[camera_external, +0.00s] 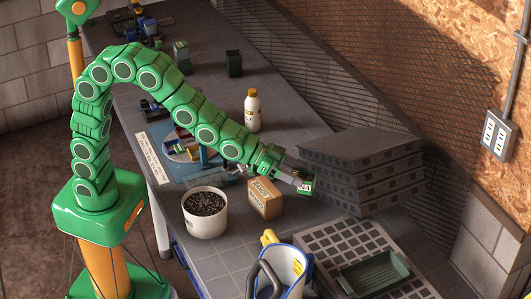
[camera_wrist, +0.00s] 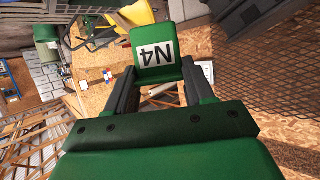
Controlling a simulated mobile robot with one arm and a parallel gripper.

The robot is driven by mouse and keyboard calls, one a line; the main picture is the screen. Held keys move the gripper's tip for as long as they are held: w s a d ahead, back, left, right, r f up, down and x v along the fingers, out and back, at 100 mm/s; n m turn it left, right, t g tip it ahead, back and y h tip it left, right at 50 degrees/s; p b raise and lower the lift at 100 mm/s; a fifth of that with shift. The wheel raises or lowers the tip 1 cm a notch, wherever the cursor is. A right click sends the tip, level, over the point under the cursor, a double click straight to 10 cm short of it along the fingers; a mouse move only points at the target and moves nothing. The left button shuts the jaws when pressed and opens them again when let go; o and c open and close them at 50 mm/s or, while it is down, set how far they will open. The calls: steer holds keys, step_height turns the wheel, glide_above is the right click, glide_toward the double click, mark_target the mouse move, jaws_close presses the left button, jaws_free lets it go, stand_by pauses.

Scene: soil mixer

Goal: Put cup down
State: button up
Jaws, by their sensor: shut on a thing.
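A small green cup (camera_external: 309,180) with a white "N4" label is at the end of my arm, in front of the stacked dark trays. It also shows in the wrist view (camera_wrist: 157,71), with the label upside down in that picture. My gripper (camera_external: 292,179) is shut on the cup, one dark finger on each side. The cup is held above the bench, over the area right of a cardboard box. Its underside and any contact with the tray stack are unclear.
The cardboard box (camera_external: 265,198) and a white bucket of dark soil (camera_external: 204,212) stand near my gripper. Stacked dark trays (camera_external: 365,165) stand right. A grey cell tray (camera_external: 335,245) holds a green tray (camera_external: 375,275). A white bottle (camera_external: 252,112) stands behind.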

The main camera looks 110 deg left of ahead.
steer(key=s+a+n+g+y, duration=0.1)
steer(key=s+a+n+y, duration=0.2)
steer(key=a, duration=1.1)
steer(key=s+a+n+g+y, duration=0.2)
steer(key=a+n+y, duration=0.15)
steer(key=a, duration=1.05)
steer(key=s+a+n+g+y, duration=0.3)
steer(key=s+a, duration=0.5)
steer(key=a, duration=0.5)
steer(key=s+a+n+g+y, duration=0.2)
steer(key=s+a+n+g, duration=0.1)
steer(key=s+a, duration=0.75)
steer(key=f, duration=1.1)
steer(key=w+a+f, duration=0.1)
steer(key=f, duration=1)
steer(key=w+f, duration=0.1)
steer(key=f, duration=1)
steer(key=shift+a, duration=0.25)
steer(key=o, duration=1)
steer(key=shift+f, duration=0.1)
